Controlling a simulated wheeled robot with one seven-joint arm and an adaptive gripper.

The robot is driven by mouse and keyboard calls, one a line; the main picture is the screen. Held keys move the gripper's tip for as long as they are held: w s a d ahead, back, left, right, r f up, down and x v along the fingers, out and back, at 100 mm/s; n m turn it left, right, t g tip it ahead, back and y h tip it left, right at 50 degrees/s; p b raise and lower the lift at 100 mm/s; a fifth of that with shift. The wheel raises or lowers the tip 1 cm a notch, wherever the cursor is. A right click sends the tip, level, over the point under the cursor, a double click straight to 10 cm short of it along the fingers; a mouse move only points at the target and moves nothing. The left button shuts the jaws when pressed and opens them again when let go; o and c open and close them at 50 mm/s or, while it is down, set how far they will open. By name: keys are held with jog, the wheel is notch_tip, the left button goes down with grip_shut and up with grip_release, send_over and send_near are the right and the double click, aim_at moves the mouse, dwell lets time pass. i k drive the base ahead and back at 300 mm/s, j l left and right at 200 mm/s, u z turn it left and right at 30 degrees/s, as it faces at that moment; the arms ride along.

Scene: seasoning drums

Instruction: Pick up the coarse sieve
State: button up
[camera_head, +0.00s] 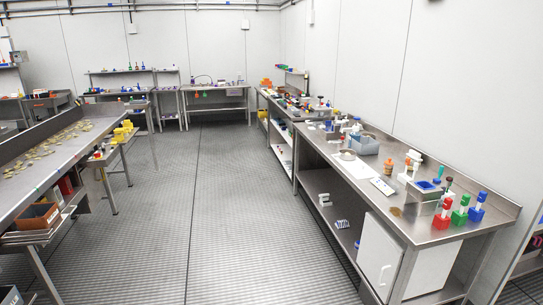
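I cannot tell for sure which thing is the coarse sieve. On the right steel bench, a pale round shallow dish (348,155) lies near the front edge, left of a white sheet. A small flat brownish disc (396,212) lies closer to me on the same bench. Several small round yellowish pieces (45,150) lie on the left steel table; they are too small to make out. My gripper is not in view.
The grated floor (200,210) between the benches is clear. More benches stand at the back wall.

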aim_at(344, 156)
jog(key=i+z, duration=0.1)
jog(key=i, duration=0.6)
jog(key=i+j+z, duration=0.1)
jog(key=i, duration=0.6)
jog(key=i+j+z, duration=0.1)
jog(key=i+j, duration=0.15)
jog(key=i, duration=0.45)
jog(key=i+j+z, duration=0.2)
jog(key=i+z, duration=0.25)
jog(key=i+j+z, duration=1.1)
jog(key=j+z, duration=0.25)
